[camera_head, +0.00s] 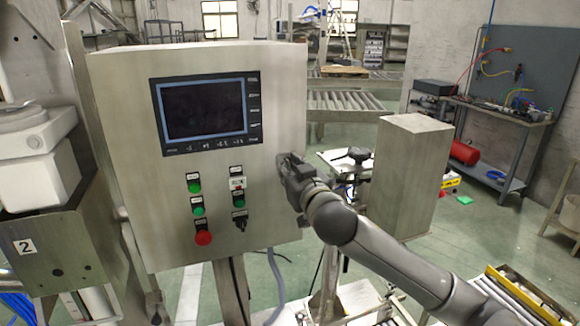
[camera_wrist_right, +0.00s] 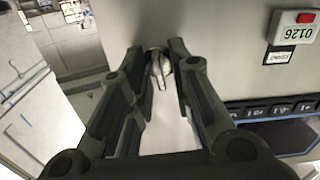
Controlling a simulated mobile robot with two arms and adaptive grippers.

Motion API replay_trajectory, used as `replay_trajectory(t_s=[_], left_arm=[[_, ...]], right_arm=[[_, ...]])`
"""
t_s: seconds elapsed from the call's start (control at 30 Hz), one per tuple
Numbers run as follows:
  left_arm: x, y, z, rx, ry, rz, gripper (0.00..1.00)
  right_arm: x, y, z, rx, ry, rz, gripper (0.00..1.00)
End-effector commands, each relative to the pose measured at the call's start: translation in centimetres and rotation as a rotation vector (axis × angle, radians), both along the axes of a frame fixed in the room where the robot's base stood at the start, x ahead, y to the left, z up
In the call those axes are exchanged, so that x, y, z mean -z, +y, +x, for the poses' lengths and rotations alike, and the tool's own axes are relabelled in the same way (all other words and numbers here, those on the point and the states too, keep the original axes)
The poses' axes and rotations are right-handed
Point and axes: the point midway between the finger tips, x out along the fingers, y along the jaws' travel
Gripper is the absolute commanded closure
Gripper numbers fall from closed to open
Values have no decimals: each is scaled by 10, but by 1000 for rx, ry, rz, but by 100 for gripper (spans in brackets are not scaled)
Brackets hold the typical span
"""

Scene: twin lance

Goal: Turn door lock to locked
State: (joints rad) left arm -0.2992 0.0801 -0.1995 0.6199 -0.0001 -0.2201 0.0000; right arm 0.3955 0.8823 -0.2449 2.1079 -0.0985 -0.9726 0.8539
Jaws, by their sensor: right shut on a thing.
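The door lock (camera_wrist_right: 160,72) is a small silver metal knob with a narrow tab on the grey cabinet door, seen in the right wrist view. My right gripper (camera_wrist_right: 161,50) has its dark fingers on either side of the knob and is shut on it. In the head view, my right gripper (camera_head: 284,161) is at the right edge of the metal control cabinet (camera_head: 130,120), and it hides the lock there. My left gripper is in neither view.
The cabinet front has a dark screen (camera_head: 204,109), green buttons (camera_head: 194,187), a red button (camera_head: 203,238) and a black switch (camera_head: 239,219). A metal box (camera_head: 405,180) stands right of it, behind my right arm. White equipment (camera_head: 35,150) is close on the left.

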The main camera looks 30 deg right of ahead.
Motion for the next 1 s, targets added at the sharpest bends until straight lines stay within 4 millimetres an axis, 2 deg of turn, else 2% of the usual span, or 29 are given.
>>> replay_trajectory(t_s=[1.0], left_arm=[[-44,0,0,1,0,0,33]], right_arm=[[0,2,1,-1,221,-909,100]])
